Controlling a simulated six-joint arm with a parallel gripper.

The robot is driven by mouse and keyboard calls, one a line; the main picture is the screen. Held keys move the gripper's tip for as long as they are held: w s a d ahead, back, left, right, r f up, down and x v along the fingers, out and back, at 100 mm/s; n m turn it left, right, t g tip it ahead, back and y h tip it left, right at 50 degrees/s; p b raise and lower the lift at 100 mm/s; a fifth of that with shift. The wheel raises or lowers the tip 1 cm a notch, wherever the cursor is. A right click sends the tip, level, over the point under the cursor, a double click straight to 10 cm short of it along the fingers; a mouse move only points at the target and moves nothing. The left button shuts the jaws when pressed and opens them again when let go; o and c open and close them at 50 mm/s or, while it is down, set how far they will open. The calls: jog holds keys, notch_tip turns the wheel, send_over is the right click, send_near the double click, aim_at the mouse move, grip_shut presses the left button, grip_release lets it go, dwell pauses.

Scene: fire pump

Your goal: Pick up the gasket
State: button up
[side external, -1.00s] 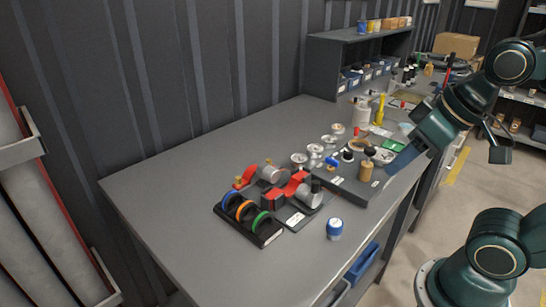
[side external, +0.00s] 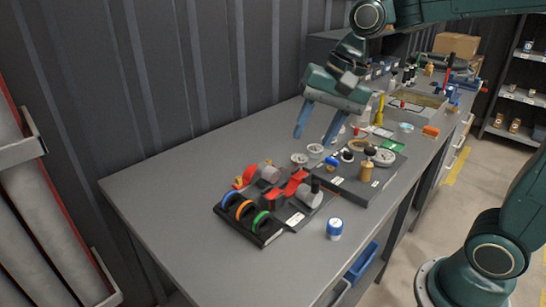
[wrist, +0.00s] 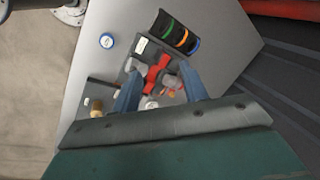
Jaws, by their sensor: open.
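A flat tan ring (side external: 360,144), which looks like the gasket, lies at the far end of the dark tray (side external: 345,185), partly behind small parts. I do not make it out in the wrist view. Blue, orange (side external: 243,209) and green rings stand in a black rack (side external: 268,236) at the near end. My gripper (side external: 312,140) is open and empty above the bench, fingers pointing down, to the left of the tan ring in the side view. In the wrist view, the fingers (wrist: 160,70) frame the red clamp (wrist: 157,70) and small metal parts below.
A blue-capped jar (side external: 334,229) stands in front of the tray. Metal discs (side external: 299,159) lie behind the red clamp. A yellow bottle (side external: 380,110) and an orange block (side external: 431,131) are farther back. The bench's left side is clear.

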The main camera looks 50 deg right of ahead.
jog(key=w+a+f+m+g+y, duration=0.1)
jog(key=w+f+m, duration=0.25)
jog(key=w, duration=0.35)
jog(key=m+g+y, duration=0.1)
jog(key=m+g, duration=0.1)
jog(key=m, duration=0.4)
send_near(245, 204)
jog(key=shift+n, duration=0.25)
jog(key=shift+x, duration=2.55)
jog(key=shift+w, duration=0.1)
jog(key=shift+x, duration=2.55)
grip_shut()
